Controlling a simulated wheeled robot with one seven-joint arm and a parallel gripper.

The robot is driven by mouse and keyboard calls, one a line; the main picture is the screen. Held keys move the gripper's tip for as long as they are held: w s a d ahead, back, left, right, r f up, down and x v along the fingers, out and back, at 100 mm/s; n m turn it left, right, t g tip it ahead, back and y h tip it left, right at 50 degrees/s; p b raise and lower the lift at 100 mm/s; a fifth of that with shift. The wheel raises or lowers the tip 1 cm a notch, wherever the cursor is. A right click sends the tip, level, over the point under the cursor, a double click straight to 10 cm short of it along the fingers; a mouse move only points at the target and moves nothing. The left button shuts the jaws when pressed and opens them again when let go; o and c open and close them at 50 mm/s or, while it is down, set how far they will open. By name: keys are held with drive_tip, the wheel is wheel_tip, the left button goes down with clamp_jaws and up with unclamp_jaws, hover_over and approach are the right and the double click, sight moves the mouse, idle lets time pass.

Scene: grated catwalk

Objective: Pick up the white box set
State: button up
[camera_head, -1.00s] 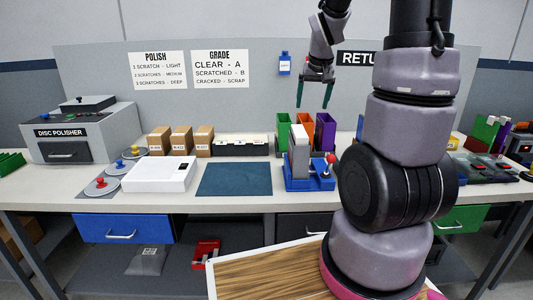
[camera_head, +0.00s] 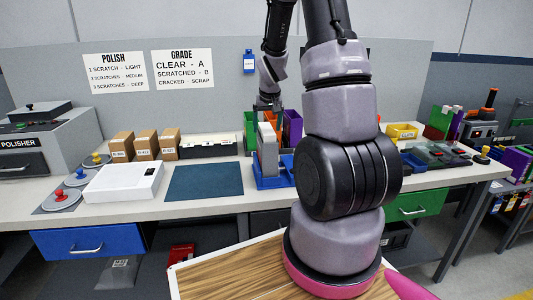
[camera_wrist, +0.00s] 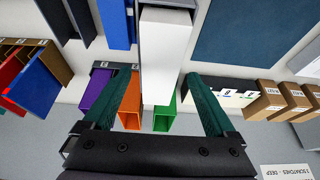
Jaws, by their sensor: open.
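A white upright box (camera_head: 267,150) stands in a blue stand (camera_head: 272,181) on the bench, near the middle of the head view. In the wrist view the white box (camera_wrist: 166,62) lies between the dark green fingers of my gripper (camera_wrist: 149,76), which are spread wide with space on both sides. In the head view my gripper (camera_head: 268,104) is just above and behind the top of the box, partly hidden by my arm. It holds nothing. I cannot tell whether the fingers touch the box. A flat white case (camera_head: 124,183) also lies on the bench at the left.
Green, orange and purple bins (camera_wrist: 130,108) stand close behind the white box. A dark blue mat (camera_head: 205,182) lies bare to its left. Brown boxes (camera_head: 146,144) and a long divided tray (camera_head: 209,147) stand along the back. A blue tag (camera_head: 249,61) hangs on the wall panel.

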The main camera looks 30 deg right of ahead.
drive_tip(key=shift+w+d+f, duration=0.1)
drive_tip(key=shift+f, duration=0.25)
drive_tip(key=shift+f, duration=0.2)
idle(0.4)
clamp_jaws()
